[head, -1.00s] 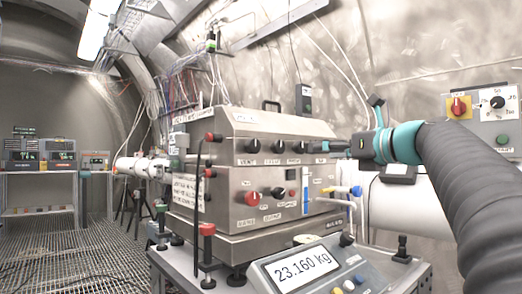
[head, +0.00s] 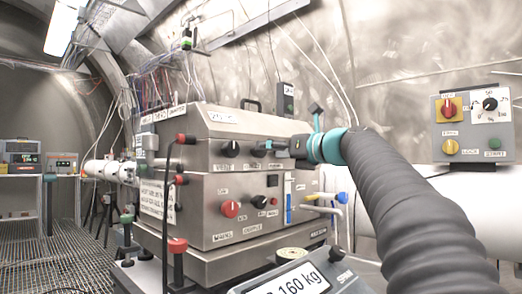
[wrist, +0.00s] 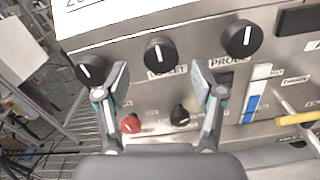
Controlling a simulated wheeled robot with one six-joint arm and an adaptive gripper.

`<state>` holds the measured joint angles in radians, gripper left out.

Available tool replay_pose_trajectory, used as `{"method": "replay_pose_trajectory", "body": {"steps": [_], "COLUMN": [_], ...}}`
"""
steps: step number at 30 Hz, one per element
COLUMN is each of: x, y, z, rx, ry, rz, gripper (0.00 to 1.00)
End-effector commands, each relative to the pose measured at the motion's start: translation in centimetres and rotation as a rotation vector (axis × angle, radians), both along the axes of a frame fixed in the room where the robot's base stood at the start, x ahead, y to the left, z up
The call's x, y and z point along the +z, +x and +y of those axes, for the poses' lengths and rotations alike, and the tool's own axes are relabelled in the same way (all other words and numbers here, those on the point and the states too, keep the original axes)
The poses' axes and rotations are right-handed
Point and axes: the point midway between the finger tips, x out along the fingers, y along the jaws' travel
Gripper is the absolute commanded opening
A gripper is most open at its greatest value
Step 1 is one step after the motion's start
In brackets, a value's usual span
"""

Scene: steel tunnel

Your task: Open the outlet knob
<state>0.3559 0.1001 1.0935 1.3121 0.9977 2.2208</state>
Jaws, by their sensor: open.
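The steel box has a row of black knobs on its upper front. The outlet knob (wrist: 160,54) is round and black with a white pointer line, above a partly hidden label ending in "LET". It also shows in the head view (head: 258,149), just left of my gripper (head: 272,144). In the wrist view my gripper (wrist: 160,76) is open and empty, one finger to each side below this knob. The knob lies ahead between the fingertips; contact cannot be told. The probe knob (wrist: 242,38) is at the right, another black knob (wrist: 90,70) at the left.
Below are a red knob (head: 230,208) and a small black knob (wrist: 180,115). A blue-handled valve (head: 341,198) and a yellow one stick out at the right. A scale display (head: 290,285) stands in front. A switch box (head: 473,125) is at the far right.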

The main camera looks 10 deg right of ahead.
Motion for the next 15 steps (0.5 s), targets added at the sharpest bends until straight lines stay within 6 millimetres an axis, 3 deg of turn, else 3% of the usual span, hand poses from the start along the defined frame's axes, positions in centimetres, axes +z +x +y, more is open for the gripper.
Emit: {"method": "replay_pose_trajectory", "body": {"steps": [6, 15], "x": [0.0, 0.0], "y": [2.6, 3.7], "z": [1.7, 2.3], "rx": [0.0, -0.004], "ry": [0.001, 0.0], "rz": [0.001, 0.0], "gripper": [0.68, 0.68]}}
